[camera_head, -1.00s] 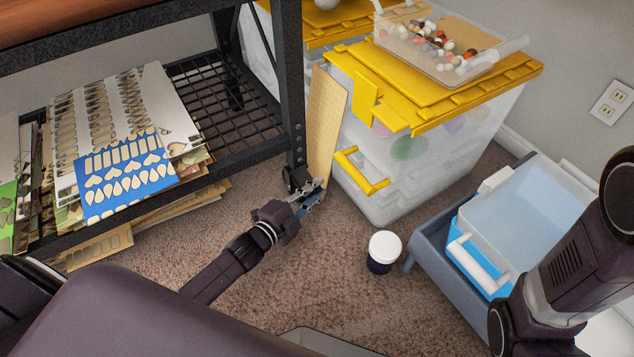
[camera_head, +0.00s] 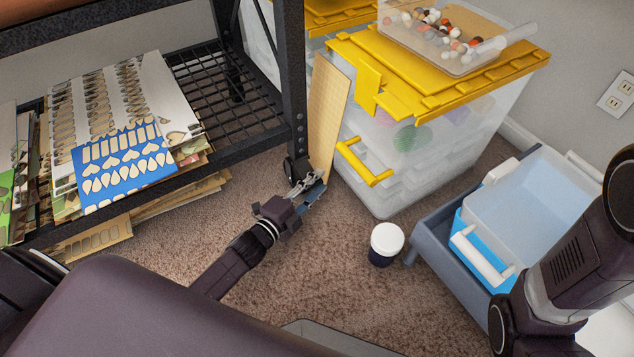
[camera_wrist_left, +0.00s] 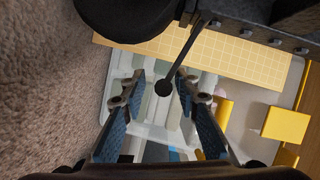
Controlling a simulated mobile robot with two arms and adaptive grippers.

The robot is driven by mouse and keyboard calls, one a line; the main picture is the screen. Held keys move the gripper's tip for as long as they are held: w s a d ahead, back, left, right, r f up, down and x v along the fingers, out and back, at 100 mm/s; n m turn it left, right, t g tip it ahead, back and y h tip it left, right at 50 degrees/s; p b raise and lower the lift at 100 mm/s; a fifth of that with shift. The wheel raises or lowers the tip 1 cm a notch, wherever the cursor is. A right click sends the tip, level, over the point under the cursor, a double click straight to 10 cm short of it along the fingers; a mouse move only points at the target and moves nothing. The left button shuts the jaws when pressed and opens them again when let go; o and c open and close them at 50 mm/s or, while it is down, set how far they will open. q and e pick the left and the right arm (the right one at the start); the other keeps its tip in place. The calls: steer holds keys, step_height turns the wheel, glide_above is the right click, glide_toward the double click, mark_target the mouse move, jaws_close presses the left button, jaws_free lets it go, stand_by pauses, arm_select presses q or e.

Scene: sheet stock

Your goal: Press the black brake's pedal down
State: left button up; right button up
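The black caster wheel (camera_head: 295,170) stands under the shelf's front leg, and its top edge shows as a dark round shape (camera_wrist_left: 125,14) in the left wrist view. A thin black lever with a round end, seemingly the brake's pedal (camera_wrist_left: 164,88), slants down from the caster's bracket in that view. My left gripper (camera_head: 315,188) is beside the caster, low over the carpet. In the left wrist view its two blue-padded fingers (camera_wrist_left: 160,84) are apart, with the lever's end showing between their tips. Contact cannot be told. The right gripper is out of view.
A clear bin with a yellow lid (camera_head: 430,75) stands to the right. A white-lidded jar (camera_head: 386,243) and a grey-blue crate (camera_head: 430,240) are on the carpet. Carpet around the gripper is clear.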

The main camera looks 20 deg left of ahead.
arm_select(q)
steer(key=shift+a, duration=0.15)
steer(key=v, duration=1.2)
steer(key=shift+r, duration=0.1)
stand_by(0.4)
